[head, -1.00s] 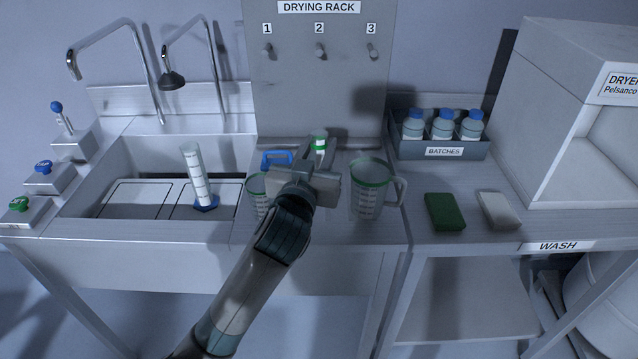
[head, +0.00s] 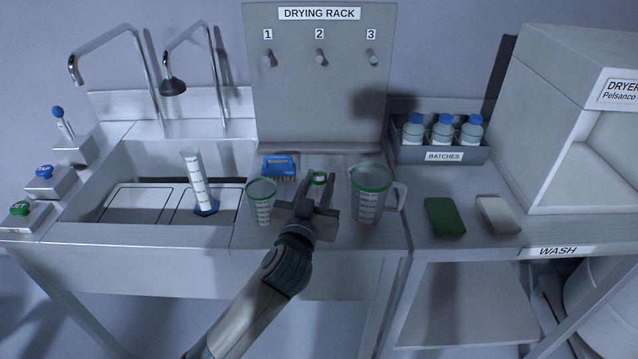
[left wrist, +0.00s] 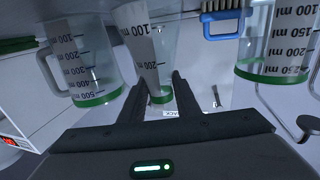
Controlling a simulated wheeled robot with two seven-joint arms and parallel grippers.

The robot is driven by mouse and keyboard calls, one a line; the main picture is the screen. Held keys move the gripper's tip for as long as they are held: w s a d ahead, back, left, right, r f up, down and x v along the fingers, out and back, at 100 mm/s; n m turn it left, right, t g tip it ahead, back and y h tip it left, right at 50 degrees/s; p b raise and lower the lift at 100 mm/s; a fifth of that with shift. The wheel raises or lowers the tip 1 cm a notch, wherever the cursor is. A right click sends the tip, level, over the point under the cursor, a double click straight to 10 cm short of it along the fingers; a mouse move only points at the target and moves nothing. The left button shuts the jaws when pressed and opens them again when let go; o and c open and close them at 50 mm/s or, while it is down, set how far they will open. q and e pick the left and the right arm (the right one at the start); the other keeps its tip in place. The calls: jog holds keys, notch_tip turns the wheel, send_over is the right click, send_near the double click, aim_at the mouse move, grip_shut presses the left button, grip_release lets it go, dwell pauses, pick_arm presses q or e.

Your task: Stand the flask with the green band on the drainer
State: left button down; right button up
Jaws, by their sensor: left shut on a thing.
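The flask with the green band (head: 319,179) is at the middle of the metal drainer surface (head: 340,234), under the drying rack board. My left gripper (head: 314,196) is shut on its neck and hides most of its body in the head view. In the left wrist view, which is upside down, the clear conical flask (left wrist: 147,42) widens away from the fingers (left wrist: 158,100), with its green band between them. I cannot tell whether its base touches the drainer. My right gripper is not in view.
A green-rimmed beaker (head: 261,203) stands close left of the gripper, a green-rimmed jug (head: 369,196) close right. A blue brush (head: 279,166) lies behind. A measuring cylinder (head: 197,180) stands in the sink. Green (head: 444,217) and white (head: 497,214) pads lie right.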

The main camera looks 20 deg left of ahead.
pick_arm(q)
jog(key=shift+f, duration=0.3)
jog(key=c, duration=1.3)
grip_release()
jog(key=shift+c, duration=0.2)
